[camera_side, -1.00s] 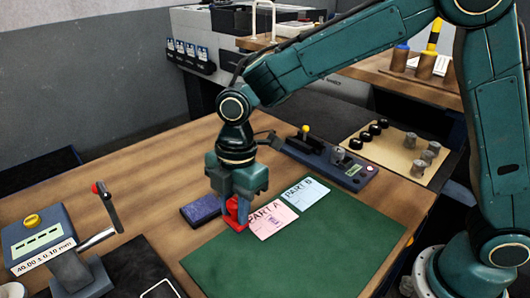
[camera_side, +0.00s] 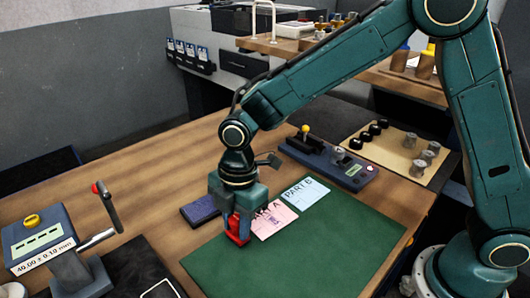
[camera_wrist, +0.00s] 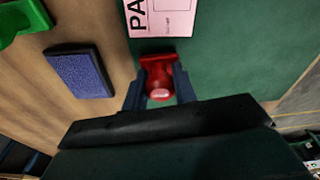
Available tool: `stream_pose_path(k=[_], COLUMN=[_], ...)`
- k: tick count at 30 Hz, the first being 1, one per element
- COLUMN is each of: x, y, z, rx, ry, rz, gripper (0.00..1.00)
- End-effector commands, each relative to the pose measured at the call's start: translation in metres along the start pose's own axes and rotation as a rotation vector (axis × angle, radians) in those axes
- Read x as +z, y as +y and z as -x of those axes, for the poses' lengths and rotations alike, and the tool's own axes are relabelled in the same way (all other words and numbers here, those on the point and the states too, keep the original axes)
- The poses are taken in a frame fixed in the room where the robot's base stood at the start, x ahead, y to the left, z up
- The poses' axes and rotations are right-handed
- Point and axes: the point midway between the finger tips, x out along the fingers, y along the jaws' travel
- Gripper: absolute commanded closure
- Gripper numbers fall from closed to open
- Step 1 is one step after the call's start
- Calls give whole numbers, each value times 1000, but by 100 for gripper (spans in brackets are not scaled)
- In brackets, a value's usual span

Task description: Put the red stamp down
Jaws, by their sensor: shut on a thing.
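The red stamp (camera_side: 237,230) is between the fingers of my gripper (camera_side: 238,222), which is shut on it. In the side view it is upright, low over the left part of the green mat (camera_side: 310,248), in front of the pink PART A card (camera_side: 275,222). I cannot tell whether its base touches the mat. In the wrist view the stamp (camera_wrist: 158,75) shows between the dark fingertips (camera_wrist: 158,88), close to the edge of the pink card (camera_wrist: 160,18). Part of that card is hidden by my gripper in the side view.
A blue ink pad (camera_side: 200,210) lies left of my gripper on the wooden table. A blue-white PART B card (camera_side: 306,191) lies beside the pink one. A gauge stand (camera_side: 60,250) is at the left. The mat's front and right are clear.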

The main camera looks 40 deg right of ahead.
Motion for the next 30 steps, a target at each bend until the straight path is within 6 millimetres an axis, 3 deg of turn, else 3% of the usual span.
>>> stream_pose_path(k=[1,4,19,30], x=[0,0,0,-1], y=[0,0,0,1], z=[-1,-1,6,54], rx=[0,0,2,5], ry=[0,0,1,2], rz=[0,0,0,-1], gripper=[70,51,51,51])
